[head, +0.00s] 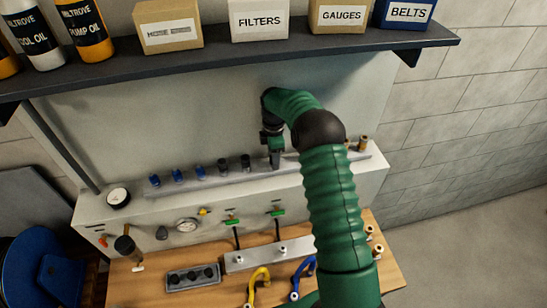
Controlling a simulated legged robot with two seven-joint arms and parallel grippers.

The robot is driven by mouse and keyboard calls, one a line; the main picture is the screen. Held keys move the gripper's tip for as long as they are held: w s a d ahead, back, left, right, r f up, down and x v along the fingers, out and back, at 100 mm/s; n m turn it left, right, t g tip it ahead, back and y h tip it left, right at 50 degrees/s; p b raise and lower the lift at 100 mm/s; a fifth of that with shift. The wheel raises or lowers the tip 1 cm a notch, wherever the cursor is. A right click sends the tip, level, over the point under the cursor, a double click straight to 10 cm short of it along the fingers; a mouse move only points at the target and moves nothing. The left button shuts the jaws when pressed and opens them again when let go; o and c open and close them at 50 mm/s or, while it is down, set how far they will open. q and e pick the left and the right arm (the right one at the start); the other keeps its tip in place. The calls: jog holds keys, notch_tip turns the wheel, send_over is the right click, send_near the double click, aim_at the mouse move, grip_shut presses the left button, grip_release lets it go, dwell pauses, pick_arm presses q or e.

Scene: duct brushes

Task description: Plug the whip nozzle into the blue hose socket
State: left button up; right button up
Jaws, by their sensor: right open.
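My right gripper (274,158) is at the grey rail (300,164) on top of the cabinet, pointing down, with its jaws open. The arm hides part of the rail, and I cannot tell whether a fitting stands between the fingers. Blue fittings (178,175), black fittings (234,164) and brass fittings (362,144) stand along the rail. I cannot tell which one is the whip nozzle. A blue hose (303,274) curves on the wooden bench, with a pale fitting at its near end. A yellow hose (258,281) lies to its left. My left gripper is out of view.
A dark shelf (240,64) with labelled boxes and oil bottles overhangs the cabinet. A dark tray (194,277) and a metal block (265,255) lie on the bench (150,288).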

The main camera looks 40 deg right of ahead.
jog(key=shift+s, duration=0.1)
dwell(0.7)
jog(key=shift+c, duration=0.3)
grip_shut()
dwell(1.0)
jog(key=shift+r, duration=0.15)
